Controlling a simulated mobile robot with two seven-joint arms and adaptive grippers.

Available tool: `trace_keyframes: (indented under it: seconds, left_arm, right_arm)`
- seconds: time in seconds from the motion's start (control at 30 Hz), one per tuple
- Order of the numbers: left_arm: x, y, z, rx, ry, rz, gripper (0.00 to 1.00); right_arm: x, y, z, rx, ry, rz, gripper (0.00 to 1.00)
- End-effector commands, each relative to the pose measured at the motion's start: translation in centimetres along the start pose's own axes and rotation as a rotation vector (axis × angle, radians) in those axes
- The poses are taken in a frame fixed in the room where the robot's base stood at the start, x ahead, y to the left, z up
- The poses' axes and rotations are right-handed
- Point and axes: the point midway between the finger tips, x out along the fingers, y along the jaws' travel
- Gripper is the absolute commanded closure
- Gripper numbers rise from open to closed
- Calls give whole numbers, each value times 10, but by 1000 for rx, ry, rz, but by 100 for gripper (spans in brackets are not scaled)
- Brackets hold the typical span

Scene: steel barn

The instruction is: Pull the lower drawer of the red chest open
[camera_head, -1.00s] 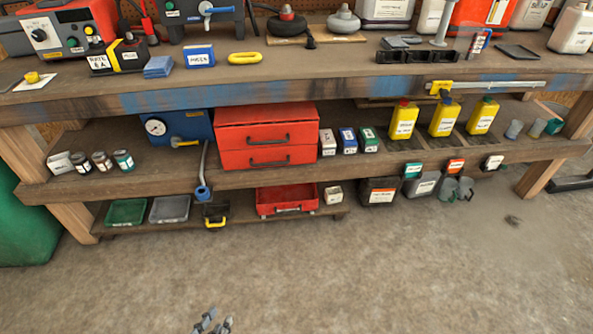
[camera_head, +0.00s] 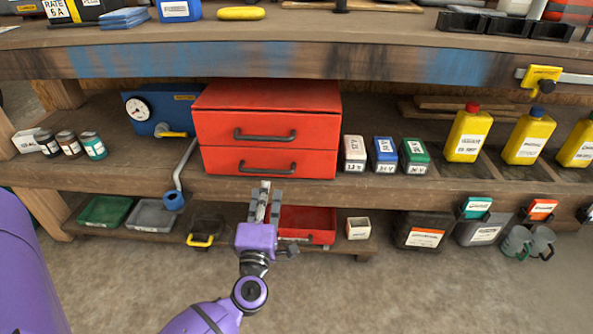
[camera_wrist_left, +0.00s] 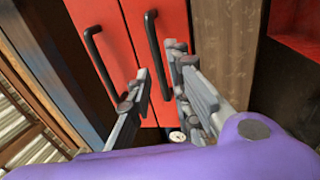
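The red chest (camera_head: 222,105) stands on the middle shelf with two stacked drawers, both shut. The lower drawer (camera_head: 222,160) has a dark bar handle (camera_head: 266,168), which also shows in the left wrist view (camera_wrist_left: 153,50). The upper drawer has a similar handle (camera_head: 265,136). My left gripper (camera_head: 265,192) is open and empty, in front of and just below the lower handle in the head view. In the left wrist view its fingers (camera_wrist_left: 158,75) appear on either side of the lower handle's line; contact cannot be told. My right gripper is out of view.
A blue gauge box (camera_head: 158,115) stands left of the chest, with a grey-handled tool (camera_head: 180,170) leaning nearby. Small boxes (camera_head: 384,155) stand to its right. The bench top (camera_head: 300,58) overhangs. A red tray (camera_head: 315,222) lies on the shelf below.

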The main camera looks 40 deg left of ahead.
Motion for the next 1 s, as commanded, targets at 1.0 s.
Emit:
trace_keyframes:
  seconds: [1.0]
  left_arm:
    - [76,1,0,-2,1,3,97]
  right_arm:
    - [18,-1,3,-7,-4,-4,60]
